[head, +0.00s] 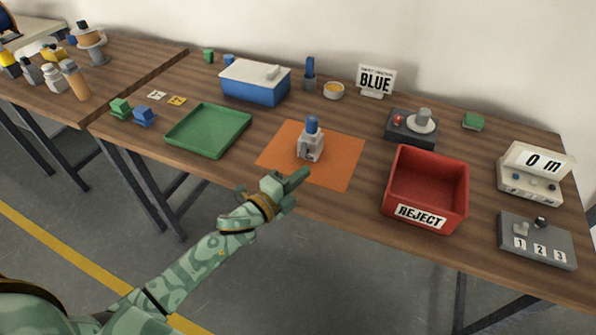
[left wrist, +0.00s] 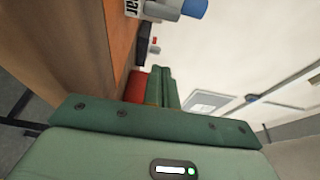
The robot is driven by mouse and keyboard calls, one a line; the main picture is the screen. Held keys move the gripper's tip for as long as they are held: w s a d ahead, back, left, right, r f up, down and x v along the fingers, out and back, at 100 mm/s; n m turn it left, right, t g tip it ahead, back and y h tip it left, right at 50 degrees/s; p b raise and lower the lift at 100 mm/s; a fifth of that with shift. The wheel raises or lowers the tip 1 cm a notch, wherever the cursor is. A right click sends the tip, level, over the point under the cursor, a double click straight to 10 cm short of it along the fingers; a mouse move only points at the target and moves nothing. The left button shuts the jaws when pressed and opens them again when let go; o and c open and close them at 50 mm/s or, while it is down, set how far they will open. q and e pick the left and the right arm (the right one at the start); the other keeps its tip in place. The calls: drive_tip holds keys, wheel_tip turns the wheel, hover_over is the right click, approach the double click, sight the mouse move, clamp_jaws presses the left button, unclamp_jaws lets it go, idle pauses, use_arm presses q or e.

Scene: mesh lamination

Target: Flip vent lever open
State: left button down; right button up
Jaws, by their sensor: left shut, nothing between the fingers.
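A small grey device (head: 310,147) with a blue knob on top (head: 312,125) stands upright on an orange mat (head: 342,170). A dark detail shows on its front, but I cannot make out a vent lever. My left gripper (head: 298,179) is shut and empty, just in front of the device, near the table's front edge and apart from it. In the left wrist view my left gripper's fingers (left wrist: 163,88) are together; part of the grey device (left wrist: 163,8) with a cut-off label and its blue knob (left wrist: 195,8) show at the top edge. My right gripper is not in view.
A green tray (head: 240,121) lies left of the mat and a red REJECT bin (head: 462,190) stands right of it. Behind are a blue-and-white cooler (head: 255,88), a BLUE sign (head: 376,80) and a dark scale-like device (head: 400,135). A numbered grey box (head: 548,255) sits far right.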

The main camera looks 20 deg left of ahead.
sight(305, 155)
use_arm(q)
drive_tip(key=b+x, duration=0.1)
drive_tip(key=x, duration=0.6)
drive_tip(key=shift+w+d+f, duration=0.1)
drive_tip(key=shift+w+f, duration=0.05)
drive_tip(key=shift+w, duration=0.15)
drive_tip(key=a, duration=0.3)
drive_tip(key=shift+a, duration=0.1)
drive_tip(key=shift+w+a, duration=0.1)
drive_tip(key=shift+a, duration=0.3)
